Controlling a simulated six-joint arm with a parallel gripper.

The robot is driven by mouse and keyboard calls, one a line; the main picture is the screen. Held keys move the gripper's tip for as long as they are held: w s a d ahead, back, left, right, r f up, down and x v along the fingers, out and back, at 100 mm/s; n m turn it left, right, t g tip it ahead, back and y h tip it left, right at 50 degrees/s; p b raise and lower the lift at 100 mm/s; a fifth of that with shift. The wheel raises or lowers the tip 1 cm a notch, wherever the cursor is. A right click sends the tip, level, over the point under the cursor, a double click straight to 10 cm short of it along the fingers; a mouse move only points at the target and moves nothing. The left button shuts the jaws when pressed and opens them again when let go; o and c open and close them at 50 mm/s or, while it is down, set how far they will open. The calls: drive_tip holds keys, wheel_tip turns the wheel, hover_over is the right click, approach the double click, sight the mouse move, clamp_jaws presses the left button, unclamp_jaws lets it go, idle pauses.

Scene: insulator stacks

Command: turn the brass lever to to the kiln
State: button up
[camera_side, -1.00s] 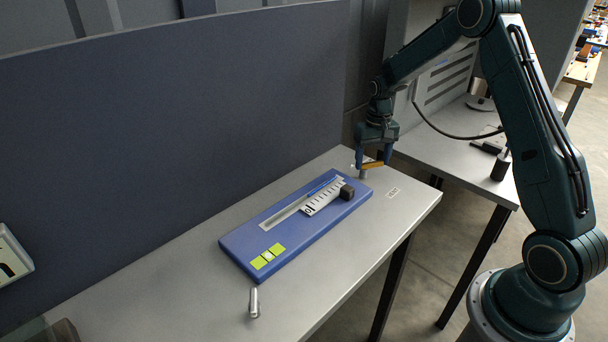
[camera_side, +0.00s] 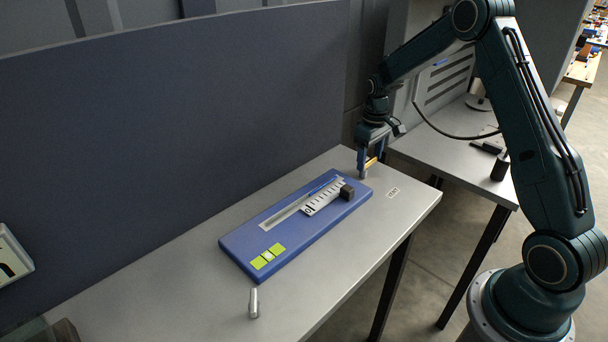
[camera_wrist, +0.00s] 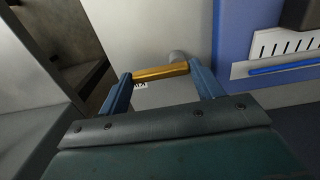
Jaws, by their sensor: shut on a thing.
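The brass lever (camera_side: 371,162) is a short golden bar on a grey post (camera_side: 363,174) at the far end of the table. In the wrist view the lever (camera_wrist: 160,72) spans between my two blue fingertips. My gripper (camera_side: 369,164) points down and is shut on the lever, gripping it at its ends. The post partly shows behind the lever in the wrist view (camera_wrist: 178,56). A small label reading VENT (camera_side: 393,192) lies on the table to the right of the post.
A blue board (camera_side: 305,238) with a white scale, a black block (camera_side: 347,192) and yellow-green squares lies beside the post. A metal cylinder (camera_side: 254,303) stands near the front. A dark blue partition (camera_side: 170,120) runs along the back.

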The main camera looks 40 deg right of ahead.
sight(369, 160)
drive_tip(key=shift+r, duration=0.1)
drive_tip(key=o, duration=1)
drive_tip(key=shift+r, duration=0.1)
wheel_tip(369, 160, up, 14)
drive_tip(key=shift+f, duration=0.2)
idle(0.3)
